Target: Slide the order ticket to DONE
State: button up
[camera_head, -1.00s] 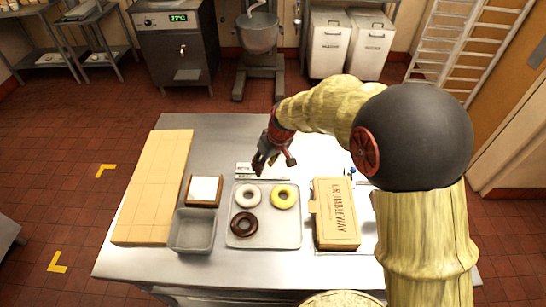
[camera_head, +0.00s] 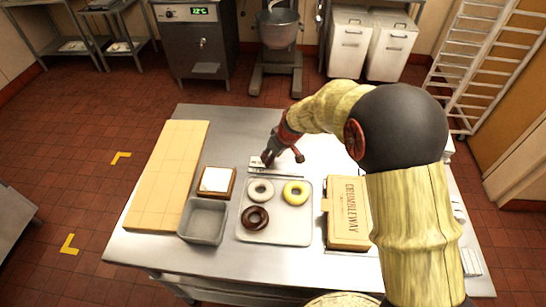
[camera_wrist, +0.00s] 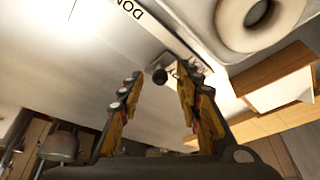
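A pale ticket rail (camera_head: 286,171) lies on the steel table just behind the tray. In the wrist view the rail (camera_wrist: 188,42) crosses the top, with the letters "DON" on a white strip beside it. A small dark round knob (camera_wrist: 159,76) shows at the rail's end, next to a partly hidden label; I cannot tell whether it belongs to the order ticket. My gripper (camera_head: 268,161) is low over the rail's left part. In the wrist view my gripper (camera_wrist: 157,88) has its fingers apart, with the knob seen between their tips. Contact cannot be told.
A tray (camera_head: 290,234) with a white, a yellow and a brown doughnut sits in front of the rail. A Crumbleway box (camera_head: 348,212) is to its right. A grey bin (camera_head: 203,218), a wood-framed white square (camera_head: 217,180) and a long tan board (camera_head: 166,180) are left.

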jog(key=c, duration=0.3)
grip_shut()
dwell(0.7)
